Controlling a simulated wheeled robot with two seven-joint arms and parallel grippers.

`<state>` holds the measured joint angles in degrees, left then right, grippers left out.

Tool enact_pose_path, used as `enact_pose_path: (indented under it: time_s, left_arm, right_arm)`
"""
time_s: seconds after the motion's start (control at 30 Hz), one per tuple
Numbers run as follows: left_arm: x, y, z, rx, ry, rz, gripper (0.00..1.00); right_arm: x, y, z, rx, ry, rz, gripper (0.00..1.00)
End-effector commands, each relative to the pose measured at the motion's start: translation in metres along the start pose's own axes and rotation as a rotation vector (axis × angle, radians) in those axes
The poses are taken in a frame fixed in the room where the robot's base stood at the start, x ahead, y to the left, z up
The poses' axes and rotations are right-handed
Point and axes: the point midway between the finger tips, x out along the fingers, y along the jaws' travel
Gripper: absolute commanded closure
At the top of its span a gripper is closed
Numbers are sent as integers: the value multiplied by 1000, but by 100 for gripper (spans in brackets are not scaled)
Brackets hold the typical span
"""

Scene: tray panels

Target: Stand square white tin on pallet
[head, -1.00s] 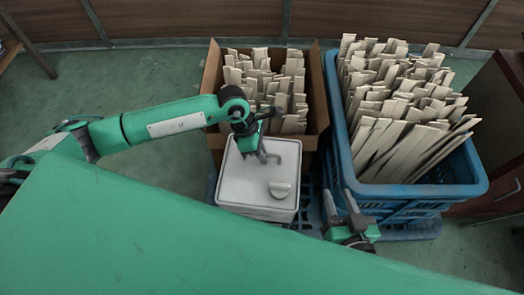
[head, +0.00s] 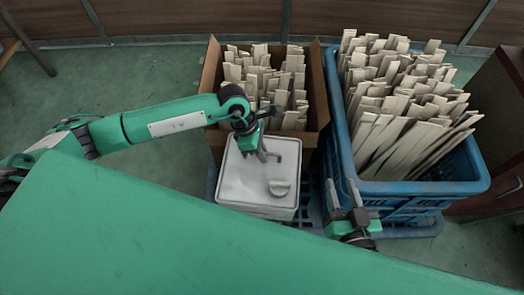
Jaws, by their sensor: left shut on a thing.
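The square white tin (head: 240,180) is upright in the middle of the head view, with a round pale knob or cap (head: 279,188) on its top. My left gripper (head: 267,156) reaches down onto the top of the tin and is shut on it. The blue pallet (head: 311,209) shows at both sides of the tin. The tin's base is hidden, so I cannot tell whether it touches the pallet. My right gripper (head: 344,193) is at the right of the tin, before the blue crate, its fingers apart and empty.
A cardboard box (head: 212,75) full of pale slats stands right behind the tin. A blue crate (head: 420,190) of slats stands to the right. A large green surface (head: 150,235) fills the foreground. Bare floor shows at the left.

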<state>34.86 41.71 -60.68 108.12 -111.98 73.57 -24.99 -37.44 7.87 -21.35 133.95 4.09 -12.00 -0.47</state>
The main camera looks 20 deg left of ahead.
Motion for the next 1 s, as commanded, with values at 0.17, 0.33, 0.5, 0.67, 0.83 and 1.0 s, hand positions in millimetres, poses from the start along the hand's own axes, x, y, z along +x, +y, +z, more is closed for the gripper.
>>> enact_pose_path:
  time_s: [0.17, 0.33, 0.5, 0.67, 0.83, 1.0]
  left_arm:
    - [4, 0, -1, 1, -2, 0, 100]
    - [7, 0, -3, 0, 0, -3, 100]
    - [12, 0, -5, -1, 3, -5, 100]
    - [15, 0, -7, -2, 6, -8, 100]
    - [15, 0, -8, -4, 8, -7, 100]
    - [15, 0, -8, -4, 7, -6, 71]
  right_arm:
    - [0, 1, 3, 0, 0, 0, 64]
    - [0, 1, 6, 0, 0, 0, 64]
    - [1, 2, 8, 0, 0, 0, 64]
    - [1, 2, 10, 0, 0, 0, 64]
    - [1, 2, 10, 0, 0, 0, 64]
    - [1, 2, 10, 0, 0, 0, 64]
